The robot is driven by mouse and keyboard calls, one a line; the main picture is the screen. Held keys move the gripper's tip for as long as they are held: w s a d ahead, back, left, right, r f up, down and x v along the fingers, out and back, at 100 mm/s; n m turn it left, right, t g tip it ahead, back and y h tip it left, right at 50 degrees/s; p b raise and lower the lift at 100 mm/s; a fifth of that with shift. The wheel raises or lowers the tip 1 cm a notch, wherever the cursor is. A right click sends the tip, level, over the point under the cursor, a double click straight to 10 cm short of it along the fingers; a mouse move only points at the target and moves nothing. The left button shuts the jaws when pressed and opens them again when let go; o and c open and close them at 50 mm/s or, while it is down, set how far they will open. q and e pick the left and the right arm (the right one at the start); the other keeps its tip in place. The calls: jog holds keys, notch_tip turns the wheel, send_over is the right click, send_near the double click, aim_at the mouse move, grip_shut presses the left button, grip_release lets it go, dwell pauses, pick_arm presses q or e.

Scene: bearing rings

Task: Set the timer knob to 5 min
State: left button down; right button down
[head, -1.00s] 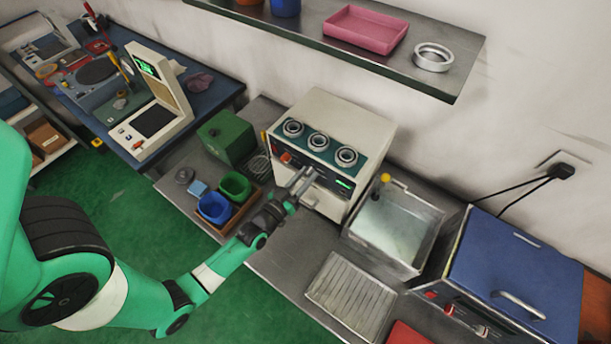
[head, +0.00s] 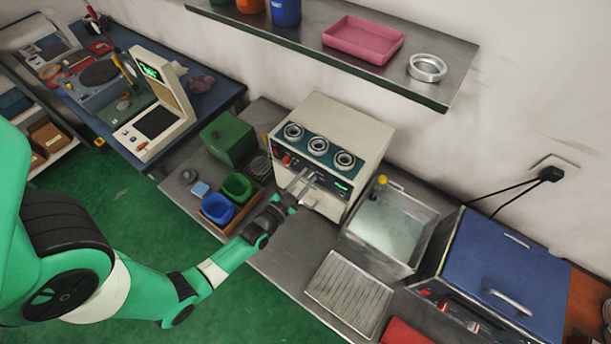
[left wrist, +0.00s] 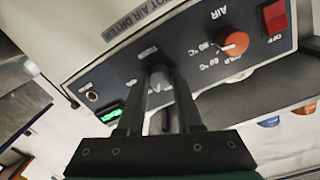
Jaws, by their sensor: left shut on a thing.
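The hot air dryer (head: 363,126) is a cream box with a dark control panel on its front. My left gripper (head: 306,180) is at this panel in the head view. In the left wrist view my left gripper (left wrist: 160,88) is shut on the grey timer knob (left wrist: 159,77), with one finger on each side. The fingers hide much of the knob, and its pointer and scale cannot be read. A green lit display (left wrist: 110,115) is beside it on the panel. My right gripper is not in view.
An orange air knob (left wrist: 233,43) and a red switch (left wrist: 275,16) are on the same panel. A water tank (head: 390,228) stands right of the dryer. Blue and green cups (head: 217,209) (head: 237,186) stand in a tray to the left. A shelf (head: 440,92) hangs above.

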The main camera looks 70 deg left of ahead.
pick_arm(q)
jog(key=shift+m+p, duration=0.75)
jog(key=shift+m, duration=1.35)
jog(key=c, duration=0.6)
grip_release()
jog(key=p+v, duration=0.1)
jog(key=v, duration=1)
jog(key=shift+s+d, duration=0.2)
jog(key=shift+s, duration=0.05)
